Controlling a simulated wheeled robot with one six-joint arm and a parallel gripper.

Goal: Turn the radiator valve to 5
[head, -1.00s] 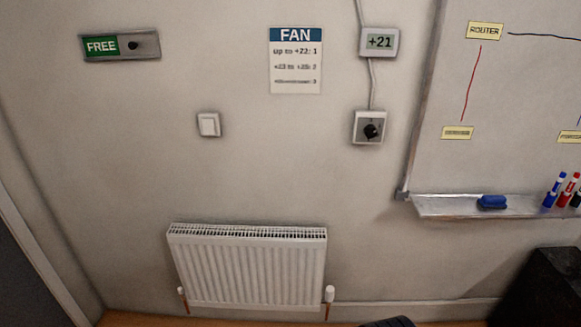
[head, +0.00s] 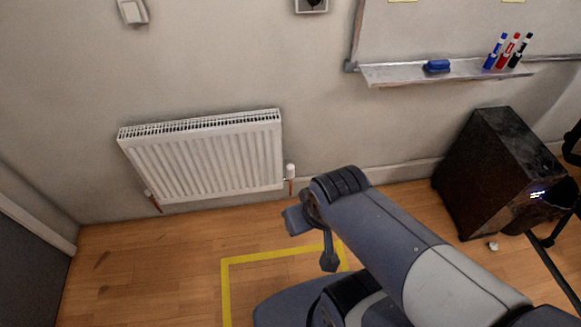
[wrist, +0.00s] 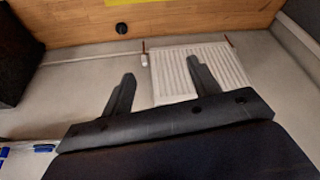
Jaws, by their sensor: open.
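The white radiator (head: 205,160) is on the wall at left of the head view. Its white valve head (head: 291,171) stands upright at the radiator's lower right end; its scale is too small to read. The wrist view shows the scene upside down. There, the radiator (wrist: 182,80) shows behind and between the fingers, with the small white valve (wrist: 145,60) beside its edge. My gripper (wrist: 161,72) is open and empty, its two dark fingers apart. It appears well away from the valve.
A black cabinet (head: 495,170) stands on the floor at right. A whiteboard tray (head: 400,74) with an eraser and markers juts from the wall above. Yellow tape (head: 226,285) marks the wooden floor. Floor in front of the radiator looks clear.

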